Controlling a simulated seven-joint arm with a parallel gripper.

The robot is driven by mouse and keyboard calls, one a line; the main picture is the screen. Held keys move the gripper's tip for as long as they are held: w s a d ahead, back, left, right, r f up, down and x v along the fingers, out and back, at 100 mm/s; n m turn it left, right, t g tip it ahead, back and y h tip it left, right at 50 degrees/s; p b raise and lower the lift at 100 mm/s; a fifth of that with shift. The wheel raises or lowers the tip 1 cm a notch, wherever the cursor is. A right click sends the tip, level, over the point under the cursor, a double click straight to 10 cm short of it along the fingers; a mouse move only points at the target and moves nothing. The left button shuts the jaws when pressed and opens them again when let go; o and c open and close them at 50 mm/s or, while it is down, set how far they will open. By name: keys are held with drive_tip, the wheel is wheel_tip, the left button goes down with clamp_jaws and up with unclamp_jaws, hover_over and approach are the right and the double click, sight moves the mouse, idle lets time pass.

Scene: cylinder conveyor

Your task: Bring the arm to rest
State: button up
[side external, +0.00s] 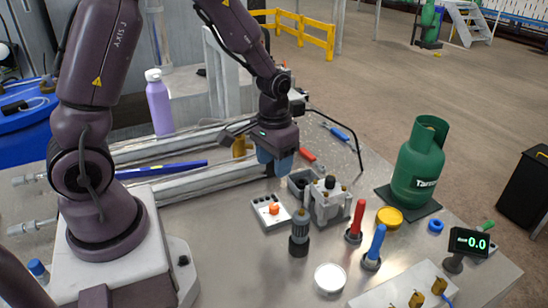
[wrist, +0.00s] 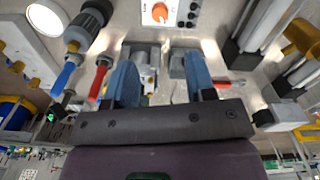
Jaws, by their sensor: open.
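My gripper (side external: 275,167) hangs over the middle of the bench in the side external view, at the right end of the conveyor rails and just left of a grey block fixture (side external: 330,200). Its two blue fingers point down. In the wrist view the fingers of my gripper (wrist: 161,80) stand apart with nothing held between them. Parts of the grey fixture (wrist: 145,57) show between and beyond the fingers. Whether the fingertips touch anything cannot be told.
A control box with an orange knob (side external: 272,211) sits in front of my gripper. Red-handled (side external: 355,222) and blue-handled (side external: 374,247) tools stand upright to the right. A green gas cylinder (side external: 418,170) stands on a dark mat. A purple bottle (side external: 159,105) stands behind the rails (side external: 200,183).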

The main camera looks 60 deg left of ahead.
drive_tip(key=shift+r, duration=0.35)
drive_tip(key=s+d+r+m+t, duration=0.1)
drive_tip(key=s+d+r+t, duration=0.1)
drive_tip(key=s+r, duration=0.4)
drive_tip(key=s+d+r+m+t, duration=0.1)
drive_tip(key=s+d+r+t, duration=0.2)
drive_tip(key=s+r, duration=0.4)
wheel_tip(320, 180, up, 6)
drive_tip(key=shift+d+r+m+t, duration=0.15)
drive_tip(key=shift+d+m+t, duration=0.2)
drive_tip(key=shift+d, duration=0.45)
